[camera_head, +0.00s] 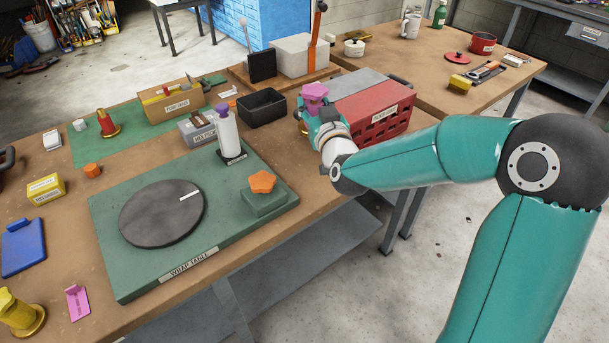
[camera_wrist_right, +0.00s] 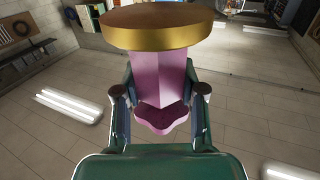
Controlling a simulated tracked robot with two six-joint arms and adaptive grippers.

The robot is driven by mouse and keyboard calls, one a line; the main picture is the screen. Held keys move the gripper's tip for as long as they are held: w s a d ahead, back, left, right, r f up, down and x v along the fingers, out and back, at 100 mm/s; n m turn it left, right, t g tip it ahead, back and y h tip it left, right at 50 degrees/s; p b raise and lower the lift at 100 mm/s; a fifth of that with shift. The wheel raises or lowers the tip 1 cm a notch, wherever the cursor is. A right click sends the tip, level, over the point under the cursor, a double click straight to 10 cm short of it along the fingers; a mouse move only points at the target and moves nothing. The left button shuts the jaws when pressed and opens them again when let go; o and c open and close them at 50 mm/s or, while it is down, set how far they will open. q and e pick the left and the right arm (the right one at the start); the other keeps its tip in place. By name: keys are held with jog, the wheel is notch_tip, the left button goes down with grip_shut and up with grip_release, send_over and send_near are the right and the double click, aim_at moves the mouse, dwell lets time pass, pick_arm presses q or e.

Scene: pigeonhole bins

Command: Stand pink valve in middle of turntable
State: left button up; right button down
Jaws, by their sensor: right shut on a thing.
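The pink valve (camera_head: 315,91) has a pink star-shaped top and a gold disc base. My right gripper (camera_head: 318,122) is shut around its pink body, right of the turntable and beside the red bin. In the head view the star is uppermost, with gold showing lower left. The right wrist view shows the pink body (camera_wrist_right: 160,85) between the fingers of the right gripper (camera_wrist_right: 160,100), with the gold disc across the top of the picture. The turntable (camera_head: 155,215) is a dark round disc with a white mark, bare on top, on a green board. My left gripper is out of view.
An orange pentagon piece (camera_head: 262,182) sits on a green block at the board's right. A white bottle (camera_head: 226,133) with a purple top stands on the board's far edge. The red bin (camera_head: 374,115) and black bin (camera_head: 262,107) stand behind. A yellow valve (camera_head: 20,312) is front left.

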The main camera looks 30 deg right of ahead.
notch_tip(320, 180, down, 19)
jog(key=shift+r+p, duration=0.1)
jog(key=shift+p, duration=0.45)
jog(key=shift+w+f, duration=0.1)
jog(key=shift+f, duration=0.2)
jog(key=shift+f, duration=0.1)
jog(key=c, duration=0.7)
grip_release()
jog(key=shift+a, duration=0.1)
